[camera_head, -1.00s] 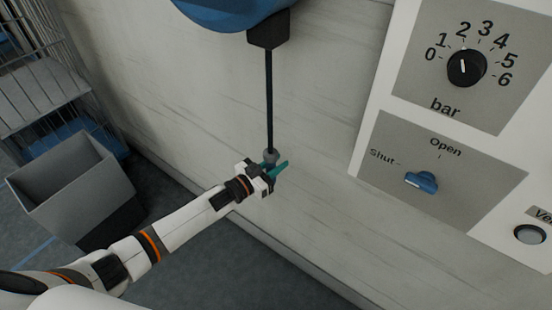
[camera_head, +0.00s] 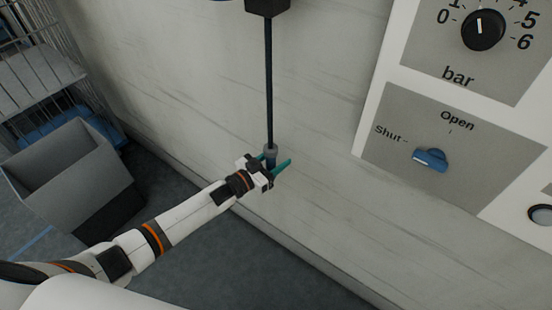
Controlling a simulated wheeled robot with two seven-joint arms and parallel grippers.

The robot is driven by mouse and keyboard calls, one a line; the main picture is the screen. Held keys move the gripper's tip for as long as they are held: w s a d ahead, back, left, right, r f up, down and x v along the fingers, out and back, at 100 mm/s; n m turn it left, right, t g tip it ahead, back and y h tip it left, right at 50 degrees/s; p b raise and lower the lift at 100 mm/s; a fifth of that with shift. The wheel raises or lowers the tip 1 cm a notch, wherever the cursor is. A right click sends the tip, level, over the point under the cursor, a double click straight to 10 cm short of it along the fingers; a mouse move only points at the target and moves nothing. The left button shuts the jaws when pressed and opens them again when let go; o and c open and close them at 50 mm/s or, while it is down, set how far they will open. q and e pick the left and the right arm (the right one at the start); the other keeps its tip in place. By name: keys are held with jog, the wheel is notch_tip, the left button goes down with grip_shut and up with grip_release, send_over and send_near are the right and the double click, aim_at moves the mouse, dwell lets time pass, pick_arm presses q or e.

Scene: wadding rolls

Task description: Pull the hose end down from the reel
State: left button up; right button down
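The dark hose (camera_head: 269,85) hangs straight down against the pale wall from a black outlet block (camera_head: 267,5) under the reel. Its grey hose end (camera_head: 270,151) is at the bottom. My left gripper (camera_head: 275,163) is at the hose end, with its teal fingers apart, one on each side of the lower part. The fingers look open; whether one touches the hose end I cannot tell. My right gripper is not in view.
A white panel at the right carries a bar dial (camera_head: 484,30) and a blue lever (camera_head: 430,159), turned toward Shut. A grey bin (camera_head: 75,185) and a wire rack (camera_head: 35,75) stand at the left. The wall around the hose is clear.

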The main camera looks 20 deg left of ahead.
pick_arm(q)
jog(key=shift+s+a, duration=0.1)
jog(key=v, duration=1.1)
jog(key=shift+s+a, duration=0.2)
jog(key=shift+s, duration=0.15)
jog(key=s+a+f+n+g+y+p, duration=0.1)
jog(key=s+a+f+g+y, duration=0.2)
jog(key=f, duration=0.5)
jog(key=s+a+f+n+y+p, duration=0.1)
jog(key=s+f+y, duration=0.1)
jog(key=s+f, duration=0.45)
jog(key=s+a+f+n+g+y, duration=0.2)
jog(key=f+y, duration=0.1)
jog(key=f, duration=0.7)
jog(key=s+d+f+g, duration=0.1)
jog(key=s+f+g, duration=0.2)
jog(key=s, duration=0.7)
jog(key=s+d+f+g+y+p, duration=0.1)
jog(key=s+d+f+g, duration=0.1)
jog(key=s+f, duration=0.4)
jog(key=s+d+f+g+p, duration=0.1)
jog(key=s+f+g, duration=0.3)
jog(key=s, duration=1.1)
jog(key=shift+d+f+y, duration=0.4)
jog(key=shift+d+f, duration=0.1)
jog(key=shift+d, duration=0.1)
jog(key=shift+w, duration=0.1)
